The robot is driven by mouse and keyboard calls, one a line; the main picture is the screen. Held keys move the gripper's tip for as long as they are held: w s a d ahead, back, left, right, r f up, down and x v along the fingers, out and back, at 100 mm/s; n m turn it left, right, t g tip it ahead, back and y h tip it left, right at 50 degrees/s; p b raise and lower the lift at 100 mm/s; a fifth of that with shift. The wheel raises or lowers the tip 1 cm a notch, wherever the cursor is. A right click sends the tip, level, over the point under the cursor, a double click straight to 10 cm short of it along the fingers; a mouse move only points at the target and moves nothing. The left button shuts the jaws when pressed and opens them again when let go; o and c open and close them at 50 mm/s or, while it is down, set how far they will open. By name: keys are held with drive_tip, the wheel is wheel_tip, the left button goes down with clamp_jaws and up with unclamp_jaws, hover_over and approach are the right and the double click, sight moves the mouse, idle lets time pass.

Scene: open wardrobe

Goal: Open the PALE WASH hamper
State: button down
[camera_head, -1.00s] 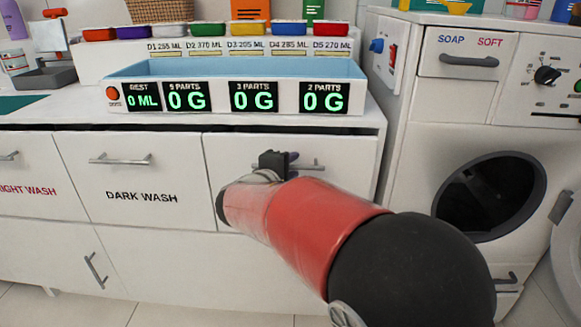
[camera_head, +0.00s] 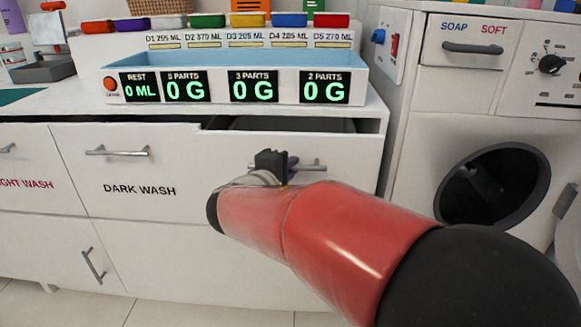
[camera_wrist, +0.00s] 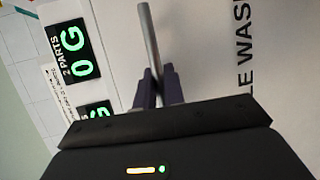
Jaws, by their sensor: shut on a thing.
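The PALE WASH hamper (camera_head: 345,185) is the white drawer front under the right part of the counter. In the wrist view its front (camera_wrist: 205,55) shows part of its label, "LE WAS"; in the head view my arm hides the label. Its top edge stands out from the cabinet, with a dark gap behind it, so it is partly open. My gripper (camera_head: 284,168) is shut on its grey bar handle (camera_head: 312,167). In the wrist view the fingers (camera_wrist: 158,92) sit on both sides of the handle (camera_wrist: 148,35).
The DARK WASH drawer (camera_head: 115,170) is to the left, shut or nearly so. A pale blue tray with displays (camera_head: 235,90) stands on the counter above. A white washing machine (camera_head: 425,135) with a round door opening stands to the right. Floor shows below.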

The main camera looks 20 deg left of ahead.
drive_tip(key=s+d+b, duration=0.2)
drive_tip(key=s+b, duration=0.1)
drive_tip(key=s, duration=0.6)
drive_tip(key=s+d+b, duration=0.2)
drive_tip(key=s+b, duration=0.2)
drive_tip(key=s, duration=0.6)
drive_tip(key=shift+s+d, duration=0.2)
drive_tip(key=shift+d, duration=0.15)
drive_tip(key=c, duration=1.5)
unclamp_jaws()
drive_tip(key=v, duration=0.7)
drive_tip(key=shift+s, duration=0.4)
drive_tip(key=shift+a+r, duration=0.1)
